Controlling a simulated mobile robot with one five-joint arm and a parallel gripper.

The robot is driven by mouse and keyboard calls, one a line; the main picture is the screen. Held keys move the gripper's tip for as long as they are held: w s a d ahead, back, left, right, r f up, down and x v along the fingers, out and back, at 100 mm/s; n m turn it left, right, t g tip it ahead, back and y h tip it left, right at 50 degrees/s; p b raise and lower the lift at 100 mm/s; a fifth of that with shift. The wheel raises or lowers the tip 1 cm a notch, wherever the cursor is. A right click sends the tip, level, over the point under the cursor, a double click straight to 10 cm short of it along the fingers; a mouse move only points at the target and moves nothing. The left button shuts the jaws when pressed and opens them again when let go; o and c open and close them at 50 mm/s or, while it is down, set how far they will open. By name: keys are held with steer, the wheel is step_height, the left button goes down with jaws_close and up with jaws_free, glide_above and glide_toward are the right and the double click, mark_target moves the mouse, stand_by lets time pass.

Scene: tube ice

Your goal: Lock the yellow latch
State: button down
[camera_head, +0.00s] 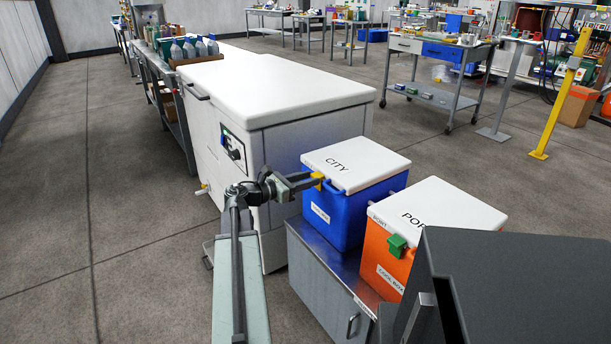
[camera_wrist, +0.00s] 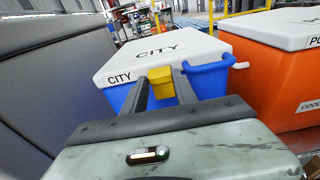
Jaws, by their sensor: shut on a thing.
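The yellow latch (camera_head: 318,180) is on the front of the blue cool box (camera_head: 345,222), just under its white lid marked CITY (camera_head: 352,160). The lid lies flat on the box, with no gap that I can see. The fingers hide part of the latch, so its exact angle is unclear.
An orange cool box (camera_head: 385,250) with a green latch (camera_head: 397,245) stands right of the blue one on a grey cabinet (camera_head: 322,270). A large white chest (camera_head: 275,95) stands behind and left. A dark grey box (camera_head: 490,290) fills the lower right. Open floor (camera_head: 110,200) lies left.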

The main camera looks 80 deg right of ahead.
steer(key=shift+s+d+r+t+y+p, duration=0.2)
steer(key=shift+r+t+y+p, duration=0.3)
steer(key=shift+p, duration=0.5)
steer(key=shift+f, duration=0.25)
steer(key=c, duration=1.2)
jaws_free()
steer(key=shift+c, duration=0.2)
steer(key=p+v, duration=0.1)
steer(key=v, duration=0.6)
steer(key=shift+w+a+p, duration=0.25)
steer(key=shift+p, duration=0.1)
steer(key=shift+r, duration=0.1)
